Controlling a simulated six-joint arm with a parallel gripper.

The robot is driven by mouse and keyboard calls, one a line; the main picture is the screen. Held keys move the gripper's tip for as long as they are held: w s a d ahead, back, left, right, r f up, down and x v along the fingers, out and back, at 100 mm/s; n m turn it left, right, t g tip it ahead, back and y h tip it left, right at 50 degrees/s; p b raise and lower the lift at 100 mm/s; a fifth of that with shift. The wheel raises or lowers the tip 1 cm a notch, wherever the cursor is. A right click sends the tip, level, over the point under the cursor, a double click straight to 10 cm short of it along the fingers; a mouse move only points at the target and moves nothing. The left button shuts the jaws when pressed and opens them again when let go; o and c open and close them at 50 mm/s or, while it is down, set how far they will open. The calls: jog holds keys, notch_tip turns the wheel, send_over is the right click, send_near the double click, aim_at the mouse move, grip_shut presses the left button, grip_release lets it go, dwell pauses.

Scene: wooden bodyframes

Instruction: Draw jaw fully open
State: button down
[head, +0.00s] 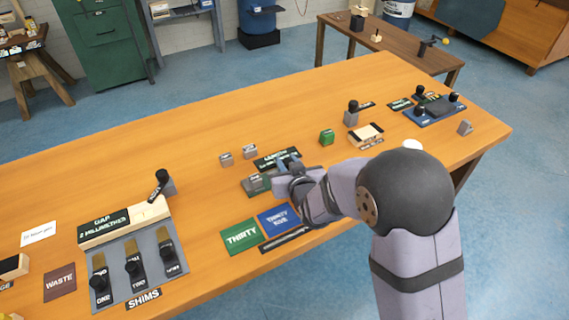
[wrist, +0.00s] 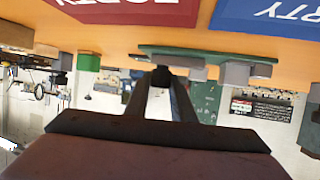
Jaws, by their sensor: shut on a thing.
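The small vice has a green base (head: 251,190) with a grey jaw block (head: 257,182) on it, near the middle of the wooden table. My gripper (head: 285,182) reaches in from the right, low over the vice, and covers much of it. In the wrist view, which is upside down, the green base (wrist: 205,54) shows with grey blocks (wrist: 236,73) under it. My gripper's fingers (wrist: 160,88) are closed together on a dark round knob (wrist: 160,75) beside the base. How far the jaw stands open is hard to tell.
A green block (head: 327,137) is to the right. The shim tray (head: 155,270) stands left.

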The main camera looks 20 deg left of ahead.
jog(key=c, duration=1.5)
grip_release()
jog(key=shift+w+d, duration=0.15)
jog(key=shift+d, duration=0.1)
jog(key=shift+a, duration=0.1)
jog(key=shift+r, duration=0.1)
jog(key=shift+b+v, duration=0.5)
jog(key=shift+v, duration=3.2)
jog(key=d+g+h+p, duration=0.1)
jog(key=d, duration=0.2)
jog(key=d+m+h+p, duration=0.1)
jog(key=d, duration=0.2)
jog(key=s+d+g+p, duration=0.1)
jog(key=d+p, duration=0.1)
jog(key=d, duration=0.1)
jog(key=shift+s+m+g+h, duration=0.1)
jog(key=shift+m+g+h, duration=0.2)
jog(key=shift+h, duration=0.1)
jog(key=s+d+r+m+g+h+p, duration=0.1)
jog(key=s+d+g+p, duration=0.1)
jog(key=s+d, duration=0.4)
jog(key=s+d+r+m+g+h+p, duration=0.1)
jog(key=s+d+m+g+p, duration=0.1)
jog(key=s+d+g, duration=0.2)
jog(key=s+d+r+m+g+h+p, duration=0.1)
jog(key=s+d+g+h+p, duration=0.1)
jog(key=s+d, duration=0.7)
jog(key=shift+s+d+r+g+p, duration=0.25)
jog(key=shift+s+g+p, duration=0.2)
jog(key=shift+g+p, duration=0.15)
